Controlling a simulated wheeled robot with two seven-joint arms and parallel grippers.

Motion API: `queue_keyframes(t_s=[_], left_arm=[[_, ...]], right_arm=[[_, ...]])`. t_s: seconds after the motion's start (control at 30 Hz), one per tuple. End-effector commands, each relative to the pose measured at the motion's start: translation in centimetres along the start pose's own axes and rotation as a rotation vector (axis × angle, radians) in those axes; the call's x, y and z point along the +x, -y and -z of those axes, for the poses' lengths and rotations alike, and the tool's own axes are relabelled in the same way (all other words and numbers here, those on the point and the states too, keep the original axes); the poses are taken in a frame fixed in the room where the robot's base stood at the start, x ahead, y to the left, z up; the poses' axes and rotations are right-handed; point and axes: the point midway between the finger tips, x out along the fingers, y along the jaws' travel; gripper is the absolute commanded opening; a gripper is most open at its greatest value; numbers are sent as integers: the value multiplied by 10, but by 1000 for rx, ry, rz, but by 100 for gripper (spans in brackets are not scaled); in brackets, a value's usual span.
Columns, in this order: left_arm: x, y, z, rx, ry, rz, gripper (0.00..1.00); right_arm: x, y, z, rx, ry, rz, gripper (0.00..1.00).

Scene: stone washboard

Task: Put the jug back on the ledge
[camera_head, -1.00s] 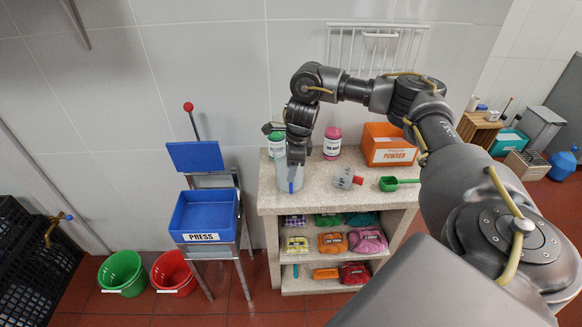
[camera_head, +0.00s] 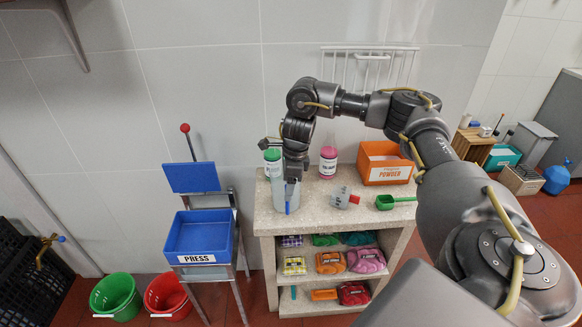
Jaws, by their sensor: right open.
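A pale grey-blue jug (camera_head: 281,196) with a blue part on its front stands at the left front of the speckled stone ledge (camera_head: 325,222). My right gripper (camera_head: 292,180) is at the jug's upper right, pointing down, with open jaws. The gripper covers part of the jug, and I cannot tell whether the fingers touch it. My left gripper is not in view.
A green-labelled bottle (camera_head: 272,160), a pink bottle (camera_head: 328,162) and an orange powder bin (camera_head: 385,165) stand behind. A red-ended container (camera_head: 343,197) and a green scoop (camera_head: 386,202) lie to the right. A blue press tray (camera_head: 199,234) stands left.

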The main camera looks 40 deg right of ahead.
Motion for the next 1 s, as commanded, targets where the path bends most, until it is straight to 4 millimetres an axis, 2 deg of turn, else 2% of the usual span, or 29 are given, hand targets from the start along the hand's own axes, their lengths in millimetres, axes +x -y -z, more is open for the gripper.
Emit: queue_keyframes(t_s=[0.03,0.2,0.4,0.5,0.67,1.0], left_arm=[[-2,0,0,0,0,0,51],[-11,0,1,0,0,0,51],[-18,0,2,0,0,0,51],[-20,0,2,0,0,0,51],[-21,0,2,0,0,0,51],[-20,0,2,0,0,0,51]], right_arm=[[-13,1,-1,-1,4,4,65],[-50,1,-1,-1,3,5,65],[-84,0,-1,1,3,3,65],[-94,0,-1,0,2,2,65],[-102,0,0,1,1,1,65],[-102,0,0,1,1,0,65]])
